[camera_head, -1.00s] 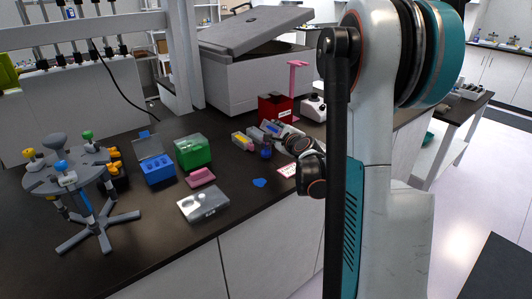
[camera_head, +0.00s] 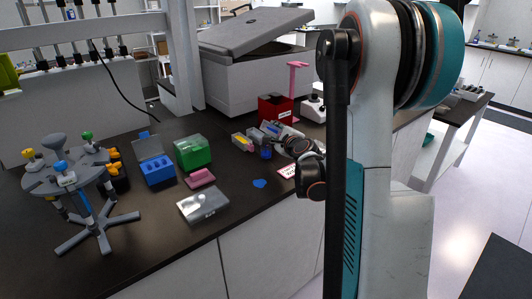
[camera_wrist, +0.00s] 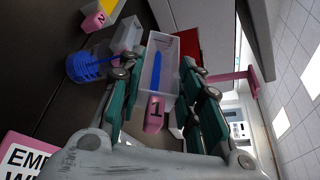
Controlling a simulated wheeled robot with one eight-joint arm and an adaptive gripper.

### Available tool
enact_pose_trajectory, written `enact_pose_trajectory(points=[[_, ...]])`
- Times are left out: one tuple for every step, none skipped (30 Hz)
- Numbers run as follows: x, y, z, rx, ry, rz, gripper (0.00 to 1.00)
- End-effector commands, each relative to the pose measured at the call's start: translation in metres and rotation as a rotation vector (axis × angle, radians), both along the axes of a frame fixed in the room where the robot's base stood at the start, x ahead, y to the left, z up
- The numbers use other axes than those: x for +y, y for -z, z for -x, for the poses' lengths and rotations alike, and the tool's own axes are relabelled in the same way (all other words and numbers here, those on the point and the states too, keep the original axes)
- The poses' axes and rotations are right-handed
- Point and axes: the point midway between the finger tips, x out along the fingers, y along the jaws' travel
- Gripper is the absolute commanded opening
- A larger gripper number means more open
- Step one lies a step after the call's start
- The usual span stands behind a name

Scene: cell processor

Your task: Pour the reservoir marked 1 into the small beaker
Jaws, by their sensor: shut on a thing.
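My gripper (camera_wrist: 160,75) is shut on a clear, narrow reservoir (camera_wrist: 168,47) with a pink tab marked 1, in the wrist view. A blue strip shows inside it. The wrist view is turned sideways, with the bench on the left and the room on the right. A small beaker-like vessel with blue rings (camera_wrist: 88,67) stands left of the gripper, apart from the reservoir; it also shows as a small blue shape in the head view (camera_head: 265,154). In the head view my gripper (camera_head: 291,145) is small and partly hidden by my arm.
A reservoir with yellow content and pink tab 2 (camera_wrist: 95,20) and another clear container (camera_wrist: 127,35) are close by. A red box (camera_head: 275,108) and pink stand (camera_head: 293,75) are behind. A green box (camera_head: 193,153), blue rack (camera_head: 157,169) and pipette carousel (camera_head: 70,180) are farther left.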

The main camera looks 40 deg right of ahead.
Motion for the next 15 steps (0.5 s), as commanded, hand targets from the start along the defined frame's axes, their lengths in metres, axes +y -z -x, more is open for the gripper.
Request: enact_pose_trajectory(points=[[0.0,0.0,0.0,0.0,0.0,0.0,0.0],[0.0,0.0,0.0,0.0,0.0,0.0,0.0],[0.0,0.0,0.0,0.0,0.0,0.0,0.0],[-0.0001,-0.0001,0.0,0.0,0.0,-0.001,0.0],[-0.0003,-0.0005,0.0,0.0,0.0,-0.008,0.0],[-0.001,-0.0013,0.0001,0.001,0.0,-0.024,0.0],[-0.0015,-0.0019,0.0002,0.002,0.0,-0.044,0.0],[-0.0021,-0.0027,0.0002,0.003,0.0,-0.068,0.0],[-0.0033,-0.0036,0.0001,0.004,0.001,-0.108,0.0],[-0.0039,-0.0041,0.0,0.005,0.0,-0.138,0.0],[-0.0047,-0.0044,0.0,0.005,0.001,-0.164,0.0],[-0.0053,-0.0043,0.0002,0.008,0.001,-0.198,0.0],[-0.0059,-0.0043,0.0002,0.008,0.001,-0.217,0.0],[-0.0061,-0.0041,0.0002,0.008,0.001,-0.234,0.0],[-0.0061,-0.0037,0.0002,0.009,0.0,-0.25,0.0]])
